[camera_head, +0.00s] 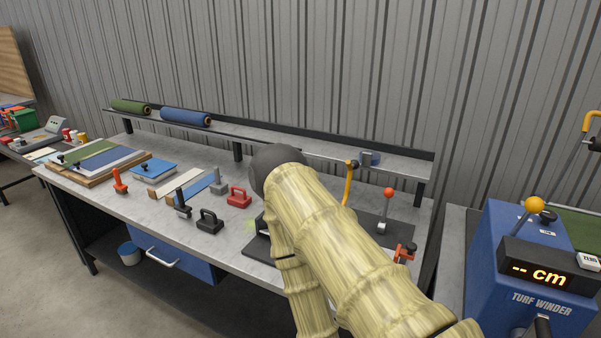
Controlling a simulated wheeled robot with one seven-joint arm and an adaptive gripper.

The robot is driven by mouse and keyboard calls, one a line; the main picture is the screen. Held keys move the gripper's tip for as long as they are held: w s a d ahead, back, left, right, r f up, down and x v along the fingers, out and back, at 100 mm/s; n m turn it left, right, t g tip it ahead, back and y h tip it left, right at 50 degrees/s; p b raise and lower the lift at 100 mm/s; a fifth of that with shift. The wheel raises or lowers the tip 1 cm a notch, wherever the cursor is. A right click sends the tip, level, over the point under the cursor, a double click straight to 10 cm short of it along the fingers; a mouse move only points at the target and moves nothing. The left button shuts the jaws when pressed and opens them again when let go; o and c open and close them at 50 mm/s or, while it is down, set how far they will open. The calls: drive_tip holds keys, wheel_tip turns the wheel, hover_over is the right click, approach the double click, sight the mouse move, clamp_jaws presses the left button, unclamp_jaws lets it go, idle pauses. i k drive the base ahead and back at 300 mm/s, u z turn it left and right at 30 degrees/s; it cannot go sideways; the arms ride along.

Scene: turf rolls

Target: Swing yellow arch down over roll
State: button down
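A yellow bar (348,184), which may be one side of the yellow arch, stands raised at the back right of the bench, just past my arm. The rest of it is hidden. A small grey-blue cylinder (366,158) is beside its top. A green roll (130,107) and a blue roll (186,117) lie on the back shelf at the left; no roll shows under the yellow bar. My arm crosses the middle of the view and covers part of the bench. My gripper is hidden behind it, so its fingers cannot be seen.
A red-knobbed lever (387,207) and an orange clamp (404,253) stand right of my arm. Several hand tools, such as a red-handled block (239,196), lie left of it. The blue turf winder (510,262), showing "-- cm", stands at the right.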

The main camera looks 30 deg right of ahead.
sight(352, 164)
drive_tip(key=u, duration=1.55)
drive_tip(key=i, duration=1.2)
drive_tip(key=z, duration=2.7)
